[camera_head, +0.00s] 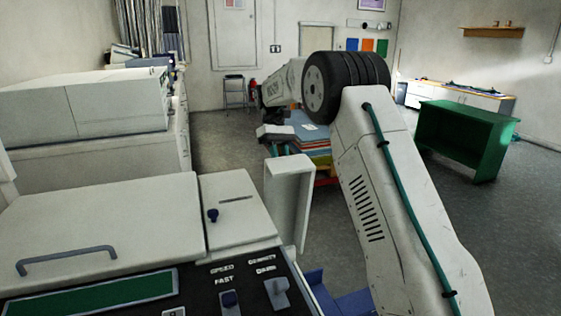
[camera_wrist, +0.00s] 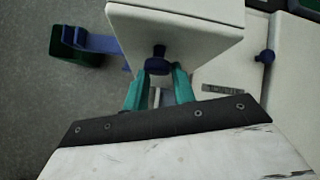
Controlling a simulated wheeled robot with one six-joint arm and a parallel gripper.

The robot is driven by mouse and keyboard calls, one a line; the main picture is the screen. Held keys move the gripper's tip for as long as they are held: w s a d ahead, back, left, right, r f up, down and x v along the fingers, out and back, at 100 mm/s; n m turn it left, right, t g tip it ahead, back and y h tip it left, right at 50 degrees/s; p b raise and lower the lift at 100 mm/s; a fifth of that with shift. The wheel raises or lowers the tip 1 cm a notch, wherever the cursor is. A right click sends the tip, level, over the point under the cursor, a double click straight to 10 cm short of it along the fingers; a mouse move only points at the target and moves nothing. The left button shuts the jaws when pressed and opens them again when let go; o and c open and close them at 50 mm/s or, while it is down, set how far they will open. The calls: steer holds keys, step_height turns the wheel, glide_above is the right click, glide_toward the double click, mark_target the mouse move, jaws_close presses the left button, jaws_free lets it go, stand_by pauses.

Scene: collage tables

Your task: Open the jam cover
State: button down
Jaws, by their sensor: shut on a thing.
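The jam cover (camera_head: 288,205) is a pale box-like panel at the right end of the copier-like machine (camera_head: 95,225). In the head view it stands upright, angled out from the machine's side. In the wrist view the cover (camera_wrist: 180,20) fills the top middle, with a dark blue knob (camera_wrist: 158,64) on the side facing me. My gripper (camera_wrist: 158,85) has teal fingers closed around this knob. I cannot tell how far the cover has swung.
The front panel has sliders (camera_head: 277,290). A blue part (camera_head: 340,302) juts out low beside the machine. A green open-fronted cabinet (camera_head: 466,138) stands right; grey floor (camera_head: 515,230) is clear around it.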

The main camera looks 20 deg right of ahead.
mark_target(305, 170)
steer(key=c, duration=1.1)
jaws_free()
steer(key=shift+d+f, duration=0.4)
steer(key=shift+d, duration=0.2)
steer(key=shift+c, duration=0.2)
steer(key=shift+a+r, duration=0.25)
steer(key=shift+a, duration=0.05)
steer(key=s+r, duration=0.1)
steer(key=s, duration=0.4)
steer(key=s+a+r, duration=0.1)
steer(key=s+r, duration=0.1)
steer(key=s, duration=0.3)
steer(key=s+r, duration=0.1)
steer(key=s, duration=0.5)
steer(key=shift+a+r, duration=0.35)
steer(key=shift+r, duration=0.05)
